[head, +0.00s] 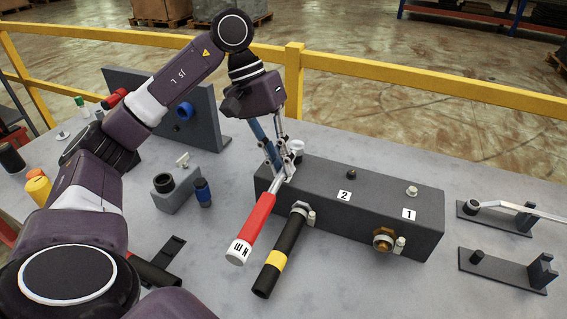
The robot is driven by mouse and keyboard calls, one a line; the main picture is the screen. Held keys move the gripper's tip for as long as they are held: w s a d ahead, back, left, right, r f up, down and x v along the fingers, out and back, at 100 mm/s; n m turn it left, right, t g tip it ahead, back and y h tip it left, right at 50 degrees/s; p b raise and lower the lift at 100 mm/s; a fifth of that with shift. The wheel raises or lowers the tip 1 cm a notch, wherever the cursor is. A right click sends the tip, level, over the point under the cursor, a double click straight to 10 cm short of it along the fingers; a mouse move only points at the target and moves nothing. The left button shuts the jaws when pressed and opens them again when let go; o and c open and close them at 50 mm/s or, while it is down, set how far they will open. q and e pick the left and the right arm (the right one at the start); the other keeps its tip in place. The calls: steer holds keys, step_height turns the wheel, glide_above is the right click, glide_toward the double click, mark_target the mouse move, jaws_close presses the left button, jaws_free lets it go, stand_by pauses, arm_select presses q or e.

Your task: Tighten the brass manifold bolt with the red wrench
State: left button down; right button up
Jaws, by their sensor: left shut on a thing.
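My left gripper (285,168) is shut on the red wrench (260,217) near the left end of the dark manifold block (320,195). The wrench slants down towards the front, and its pale marked end (238,252) points at me. Its far end is hidden around the fingers. A round brass fitting (383,238) sits on the block's front face, below label 1. On top are a dark bolt (351,174) near label 2 and a pale bolt (411,191) near label 1. I cannot tell whether the wrench touches the block. My right gripper is not in view.
A black hose with a yellow band (275,260) sticks out from the block's front. Two dark holders (500,270) (495,215) lie at right, the rear one with a metal wrench.

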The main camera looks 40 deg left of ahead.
arm_select(q)
steer(key=shift+s+a+f+m, duration=0.1)
steer(key=shift+a+f+m, duration=0.05)
steer(key=shift+m, duration=0.15)
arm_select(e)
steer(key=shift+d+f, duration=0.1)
arm_select(q)
steer(key=shift+a+f+m+g, duration=0.1)
steer(key=shift+a+m+g, duration=0.3)
steer(key=shift+m, duration=0.1)
steer(key=shift+a, duration=0.15)
steer(key=shift+a+m+p, duration=0.1)
steer(key=shift+m+p, duration=0.25)
steer(key=shift+m, duration=0.05)
steer(key=shift+r+n, duration=0.2)
steer(key=shift+n, duration=0.1)
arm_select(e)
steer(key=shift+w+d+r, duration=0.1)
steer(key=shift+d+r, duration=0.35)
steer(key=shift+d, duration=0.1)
arm_select(q)
steer(key=shift+d, duration=0.2)
